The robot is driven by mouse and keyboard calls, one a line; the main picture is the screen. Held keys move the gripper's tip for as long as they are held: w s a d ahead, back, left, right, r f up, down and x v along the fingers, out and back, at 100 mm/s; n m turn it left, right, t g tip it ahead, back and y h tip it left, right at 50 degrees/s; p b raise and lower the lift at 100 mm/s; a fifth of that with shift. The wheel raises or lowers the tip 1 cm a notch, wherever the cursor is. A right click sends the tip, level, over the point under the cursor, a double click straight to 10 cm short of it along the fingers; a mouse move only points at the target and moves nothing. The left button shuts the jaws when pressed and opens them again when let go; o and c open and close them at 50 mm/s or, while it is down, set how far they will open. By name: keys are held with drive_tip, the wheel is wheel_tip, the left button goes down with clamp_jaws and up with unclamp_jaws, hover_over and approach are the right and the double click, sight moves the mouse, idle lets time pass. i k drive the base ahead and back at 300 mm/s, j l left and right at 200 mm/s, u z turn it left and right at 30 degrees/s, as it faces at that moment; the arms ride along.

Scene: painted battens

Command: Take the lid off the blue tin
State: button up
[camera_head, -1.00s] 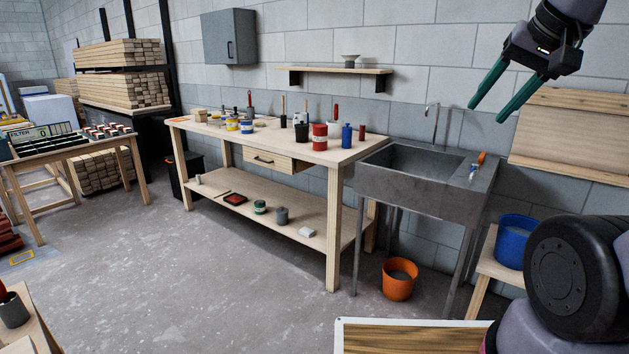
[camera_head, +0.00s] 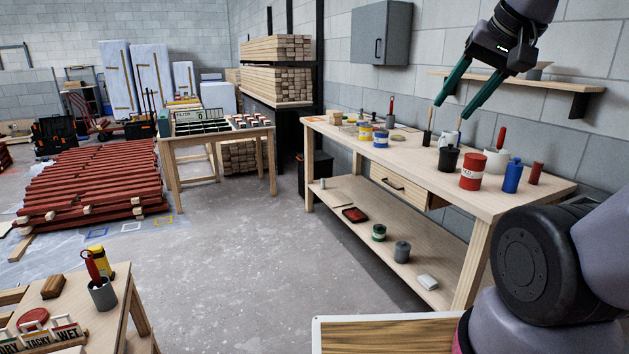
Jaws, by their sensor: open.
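A small tin with a blue band (camera_head: 381,141) stands on the wooden workbench (camera_head: 415,160), toward its far end. It is too small here to make out its lid clearly. Beside it stands a similar tin with a yellow band (camera_head: 365,133). My gripper (camera_head: 453,111) is raised at the upper right, with its two green fingers apart and nothing between them. In the picture it hangs above and to the right of the blue-banded tin, well apart from it.
A red tin (camera_head: 472,171), a blue bottle (camera_head: 512,176) and a black pot (camera_head: 448,158) stand on the bench's near part. A small table (camera_head: 122,305) is at lower left, and red battens (camera_head: 90,180) are stacked behind. The middle floor (camera_head: 240,270) is clear.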

sight(383, 131)
drive_tip(key=i+u, duration=0.45)
drive_tip(key=i, duration=0.9)
drive_tip(key=i+z, duration=0.3)
drive_tip(key=i, duration=0.25)
drive_tip(key=i+j+z, duration=0.1)
drive_tip(key=i+z, duration=0.2)
drive_tip(key=i, duration=0.2)
drive_tip(key=i+j+z, duration=0.25)
drive_tip(key=i, duration=0.25)
drive_tip(key=i+j+z, duration=0.3)
drive_tip(key=i, duration=0.2)
